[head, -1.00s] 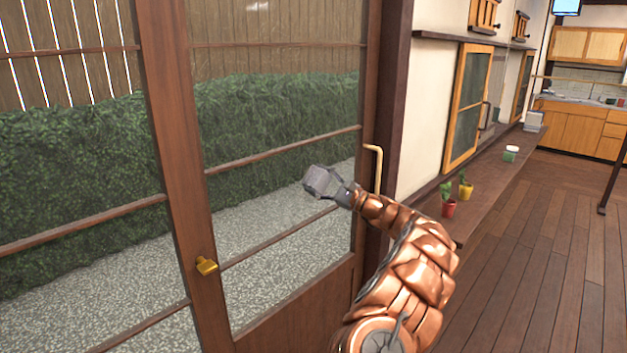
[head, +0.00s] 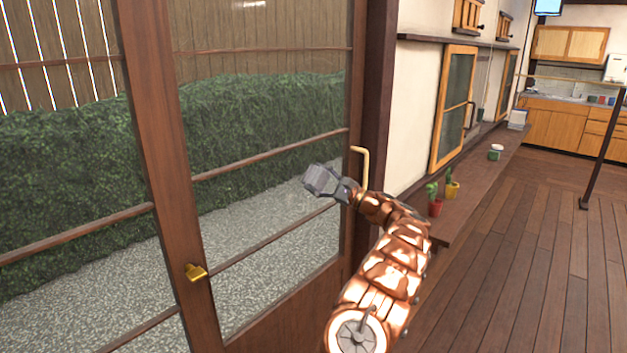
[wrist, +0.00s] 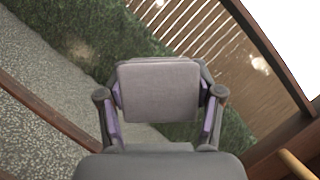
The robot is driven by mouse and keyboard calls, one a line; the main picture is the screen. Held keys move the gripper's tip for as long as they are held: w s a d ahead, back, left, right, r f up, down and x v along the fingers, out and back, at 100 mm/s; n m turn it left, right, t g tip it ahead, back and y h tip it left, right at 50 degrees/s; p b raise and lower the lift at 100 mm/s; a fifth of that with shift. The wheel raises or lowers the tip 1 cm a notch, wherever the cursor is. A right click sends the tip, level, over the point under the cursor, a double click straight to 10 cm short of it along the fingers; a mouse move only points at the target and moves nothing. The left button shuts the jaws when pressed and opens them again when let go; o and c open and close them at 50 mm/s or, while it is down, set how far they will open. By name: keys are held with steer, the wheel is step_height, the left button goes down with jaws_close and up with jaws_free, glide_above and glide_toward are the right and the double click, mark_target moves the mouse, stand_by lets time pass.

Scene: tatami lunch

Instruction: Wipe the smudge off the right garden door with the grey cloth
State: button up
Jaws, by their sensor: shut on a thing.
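The grey cloth (head: 321,179) is a folded pad between the fingers of my gripper (head: 326,183). In the wrist view the cloth (wrist: 158,92) sits flat between both fingers of the gripper (wrist: 160,105). The gripper is in front of the glass of the right garden door (head: 160,150), near its right side and the brass handle (head: 362,165). I cannot tell whether the cloth touches the glass. In the wrist view a faint brownish patch (wrist: 82,44) shows at the upper left, against the hedge. It may be the smudge; I cannot tell for certain.
Right of the door, a low wooden shelf (head: 475,175) carries a red pot (head: 435,207), a yellow pot (head: 452,189) and a small cup (head: 495,152). The wooden floor (head: 530,260) at right is open.

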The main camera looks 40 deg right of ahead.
steer(key=shift+s+d+b, duration=0.25)
steer(key=shift+s, duration=0.75)
steer(key=shift+s+d+b, duration=0.2)
steer(key=shift+s+b, duration=0.1)
steer(key=shift+s, duration=0.65)
steer(key=shift+s+d+b, duration=0.25)
steer(key=shift+s, duration=0.75)
steer(key=shift+s, duration=0.1)
steer(key=shift+s+d, duration=0.2)
steer(key=shift+s, duration=0.5)
steer(key=shift+s+d, duration=0.15)
steer(key=shift+s, duration=0.55)
